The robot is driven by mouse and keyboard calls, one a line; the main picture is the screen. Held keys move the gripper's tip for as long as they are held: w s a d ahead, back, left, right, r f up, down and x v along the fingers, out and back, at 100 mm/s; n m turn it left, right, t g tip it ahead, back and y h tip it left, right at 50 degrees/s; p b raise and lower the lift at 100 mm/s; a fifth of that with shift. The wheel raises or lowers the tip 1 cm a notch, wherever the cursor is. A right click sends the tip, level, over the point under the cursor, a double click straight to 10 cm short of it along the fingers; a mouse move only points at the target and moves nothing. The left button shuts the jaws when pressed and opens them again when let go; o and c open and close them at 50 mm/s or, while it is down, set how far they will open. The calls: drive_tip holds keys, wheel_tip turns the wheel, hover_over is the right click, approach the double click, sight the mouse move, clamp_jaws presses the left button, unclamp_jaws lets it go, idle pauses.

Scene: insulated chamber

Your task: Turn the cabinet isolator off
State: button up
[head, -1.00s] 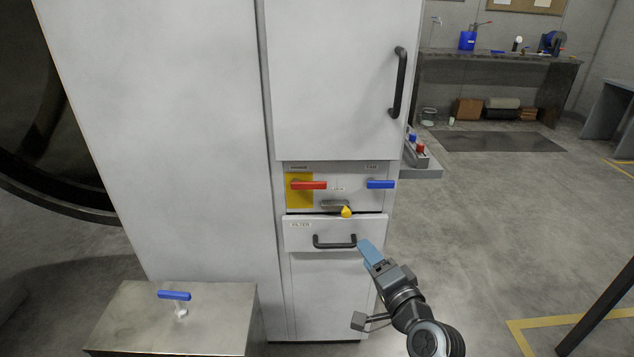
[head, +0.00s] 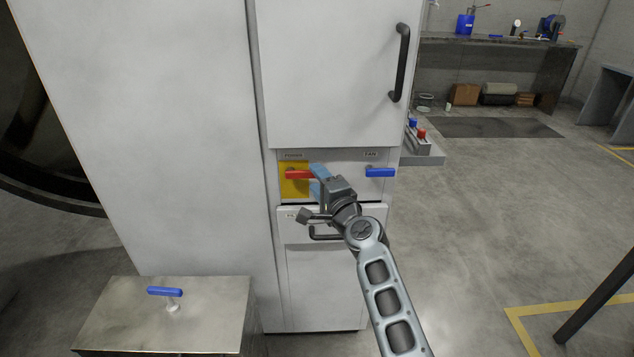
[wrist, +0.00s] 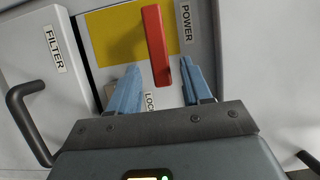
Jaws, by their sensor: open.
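The cabinet isolator is a red bar handle (head: 299,174) on a yellow plate (head: 292,188), under a POWER label. It lies horizontal in the head view. In the wrist view the red handle (wrist: 155,40) stands nearly upright, its near end between the blue fingertips. My gripper (head: 318,181) is at the handle's right end, with its fingers apart. The wrist view also shows my gripper (wrist: 160,68) open, one finger on each side of the handle, with gaps visible. The panel below the handle's right end is hidden by my gripper.
A blue FAN handle (head: 380,172) sits right of my gripper. A black FILTER drawer handle (head: 325,235) is below, partly behind my arm. A tall door handle (head: 400,62) is above. A metal box (head: 205,318) with a blue lever stands lower left.

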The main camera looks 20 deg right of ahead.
drive_tip(key=shift+w, duration=0.5)
clamp_jaws()
idle(0.4)
